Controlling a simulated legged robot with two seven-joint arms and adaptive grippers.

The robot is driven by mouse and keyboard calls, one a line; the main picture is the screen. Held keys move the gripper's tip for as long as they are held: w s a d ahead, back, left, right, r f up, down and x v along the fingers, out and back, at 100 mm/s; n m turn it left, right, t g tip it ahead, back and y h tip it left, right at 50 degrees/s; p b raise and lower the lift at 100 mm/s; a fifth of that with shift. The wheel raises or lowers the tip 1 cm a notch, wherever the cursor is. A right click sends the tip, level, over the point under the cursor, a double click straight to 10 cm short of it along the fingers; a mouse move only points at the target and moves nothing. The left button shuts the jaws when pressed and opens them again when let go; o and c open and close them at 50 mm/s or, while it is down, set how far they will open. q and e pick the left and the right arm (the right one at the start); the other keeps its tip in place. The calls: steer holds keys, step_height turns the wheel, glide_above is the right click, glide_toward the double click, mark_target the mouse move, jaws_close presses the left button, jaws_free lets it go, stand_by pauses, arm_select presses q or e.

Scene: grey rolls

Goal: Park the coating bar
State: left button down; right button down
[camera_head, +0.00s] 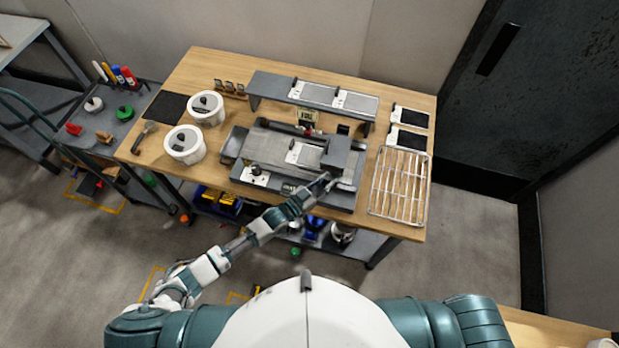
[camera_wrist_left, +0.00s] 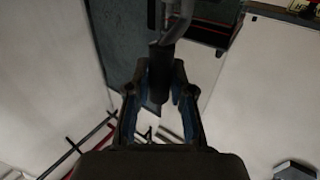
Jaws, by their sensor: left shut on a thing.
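The coating machine (camera_head: 262,182) is a grey flat-bed unit in the middle of the wooden table. A dark grey block (camera_head: 337,152) sits across the right part of its bed; I cannot tell whether this carries the coating bar. My left gripper (camera_head: 326,180) is at the machine's front right, just in front of the block. In the left wrist view its fingers (camera_wrist_left: 160,72) are closed around a dark upright handle (camera_wrist_left: 157,88), with a grey metal part (camera_wrist_left: 175,20) beyond it. What the handle joins is unclear. My right gripper is out of view.
A long grey raised shelf (camera_head: 270,84) stands behind the machine. A wire rack (camera_head: 372,207) lies to the right, with two dark-and-white panels (camera_head: 408,139) behind it. Two white lidded tubs (camera_head: 185,157) stand at left. A dark mat (camera_head: 166,107) lies at far left.

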arm_select(q)
steer(key=d, duration=0.4)
steer(key=shift+s+r, duration=0.1)
steer(key=shift+s, duration=0.15)
steer(key=c, duration=1.2)
jaws_free()
steer(key=shift+o, duration=0.9)
steer(key=shift+s+d, duration=0.15)
steer(key=v, duration=1.1)
steer(key=shift+s, duration=0.4)
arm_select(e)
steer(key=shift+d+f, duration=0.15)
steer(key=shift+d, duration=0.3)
